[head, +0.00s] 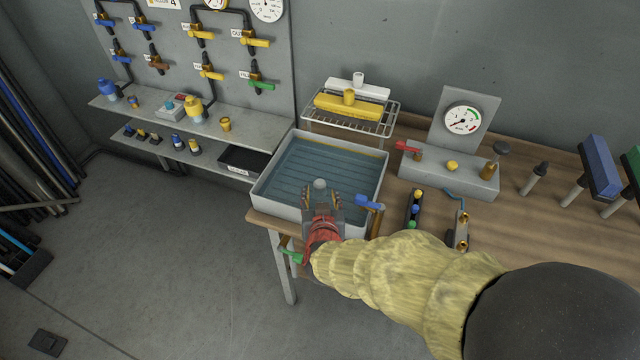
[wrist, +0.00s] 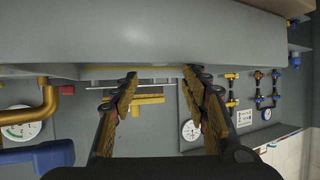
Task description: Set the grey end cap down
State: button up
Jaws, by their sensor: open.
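A small, pale grey, round piece, which looks like the grey end cap (head: 320,184), shows against the blue water of the grey tray (head: 262,190), just beyond my fingertips. I cannot tell whether it touches the tray floor. My gripper (head: 322,196) is over the near side of the tray with its fingers apart. In the wrist view my gripper (wrist: 160,82) is open, with nothing seen between the fingers. The cap does not show there; the broad grey surface across the top of that view looks like the tray's wall.
A wire rack (head: 372,123) holding a yellow piece (head: 350,105) stands behind the tray. A blue-handled valve (head: 369,203) is close at its right, and a green-handled one (head: 291,256) is below the near edge. A gauge stand (head: 452,172) is farther right on the wooden bench (head: 400,200).

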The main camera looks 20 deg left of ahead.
jog(key=shift+p+v, duration=0.35)
jog(key=shift+v, duration=1.25)
